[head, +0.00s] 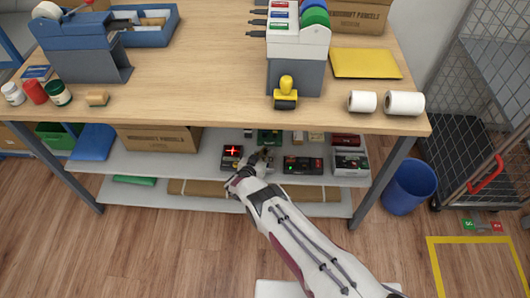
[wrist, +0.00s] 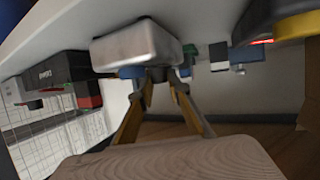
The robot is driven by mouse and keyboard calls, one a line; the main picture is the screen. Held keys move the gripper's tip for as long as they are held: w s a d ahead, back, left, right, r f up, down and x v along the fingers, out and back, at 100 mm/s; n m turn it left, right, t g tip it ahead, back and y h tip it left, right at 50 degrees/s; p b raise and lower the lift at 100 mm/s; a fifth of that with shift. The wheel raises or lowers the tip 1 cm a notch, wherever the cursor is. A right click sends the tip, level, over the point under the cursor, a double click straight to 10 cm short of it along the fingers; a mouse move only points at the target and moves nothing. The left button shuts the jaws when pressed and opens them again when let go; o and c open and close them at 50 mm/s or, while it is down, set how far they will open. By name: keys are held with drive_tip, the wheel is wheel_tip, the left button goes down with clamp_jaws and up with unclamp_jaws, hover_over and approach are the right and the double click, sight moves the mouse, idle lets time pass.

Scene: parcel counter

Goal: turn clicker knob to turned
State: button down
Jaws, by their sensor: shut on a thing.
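My gripper (head: 262,156) reaches onto the upper shelf under the counter. Its fingers are shut on the clicker knob, which they largely hide, so I cannot tell its angle. In the wrist view the two fingers (wrist: 162,80) come together at a small dark piece below a pale grey block (wrist: 138,45). In the head view a black box with a red lit cross (head: 232,153) is just left of the fingertips. A green device (head: 269,137) is behind them, and a black box with small lights (head: 303,165) is to the right.
The wooden counter top (head: 210,75) overhangs the shelf (head: 217,172) closely above my arm. A grey device (head: 350,161) stands at the shelf's right, a cardboard box (head: 160,139) at its left. A blue bin (head: 408,187) and a wire cage cart (head: 470,130) stand to the right.

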drive_tip(key=c, duration=1.9)
unclamp_jaws()
drive_tip(key=shift+s+a+r, duration=0.1)
drive_tip(key=shift+s+a, duration=0.05)
drive_tip(key=shift+s, duration=0.1)
drive_tip(key=v, duration=1.1)
drive_tip(key=shift+s+r, duration=0.15)
drive_tip(key=shift+r, duration=0.05)
